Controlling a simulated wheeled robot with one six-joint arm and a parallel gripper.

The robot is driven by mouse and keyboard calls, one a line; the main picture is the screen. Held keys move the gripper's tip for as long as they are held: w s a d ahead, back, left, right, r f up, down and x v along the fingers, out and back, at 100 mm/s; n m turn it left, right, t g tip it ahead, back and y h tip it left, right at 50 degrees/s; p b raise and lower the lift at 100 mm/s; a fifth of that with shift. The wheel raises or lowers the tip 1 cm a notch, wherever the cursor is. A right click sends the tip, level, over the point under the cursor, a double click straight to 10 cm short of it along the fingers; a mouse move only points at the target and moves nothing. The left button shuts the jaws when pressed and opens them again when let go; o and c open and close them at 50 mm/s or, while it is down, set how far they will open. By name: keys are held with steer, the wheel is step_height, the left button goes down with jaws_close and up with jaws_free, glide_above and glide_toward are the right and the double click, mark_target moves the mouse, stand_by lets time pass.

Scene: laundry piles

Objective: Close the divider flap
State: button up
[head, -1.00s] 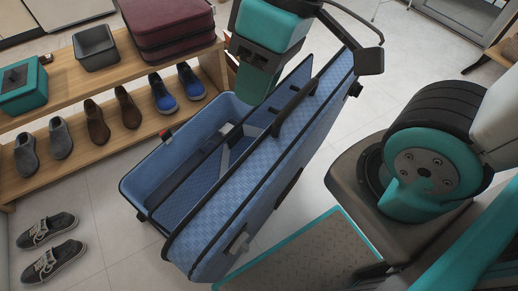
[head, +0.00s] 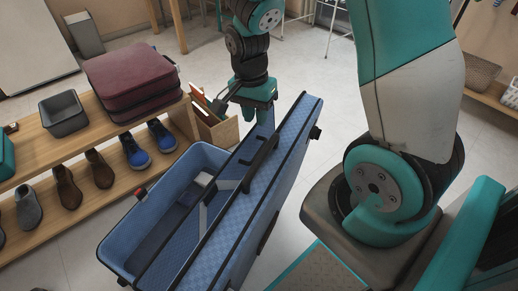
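An open blue case (head: 118,243) stands on the floor at lower centre in the head view, its hollow shell at left. A steep, black-edged blue checked panel with a dark handle (head: 262,157) rises along its right side. A second black-edged panel edge runs beside it, over the shell; I cannot tell for sure which is the divider flap. Grey straps show inside. My gripper (head: 262,107), teal with a dark wrist, points down at the far end of the panels. Its fingertips are partly hidden behind the panel edge, and contact and finger opening cannot be told.
A wooden shelf (head: 70,140) at left holds a maroon suitcase (head: 130,75), a grey bin (head: 63,112) and several shoes. A wooden box (head: 215,130) with upright items stands just left of my gripper. My own base and arm fill the right. Open floor lies behind.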

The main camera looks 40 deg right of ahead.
steer(key=f+b, duration=0.1)
steer(key=f, duration=0.2)
steer(key=f+b, duration=0.1)
steer(key=f, duration=0.3)
steer(key=s+f+b, duration=0.1)
steer(key=f, duration=0.2)
steer(key=shift+d+f, duration=0.15)
steer(key=shift+f, duration=0.25)
jaws_close()
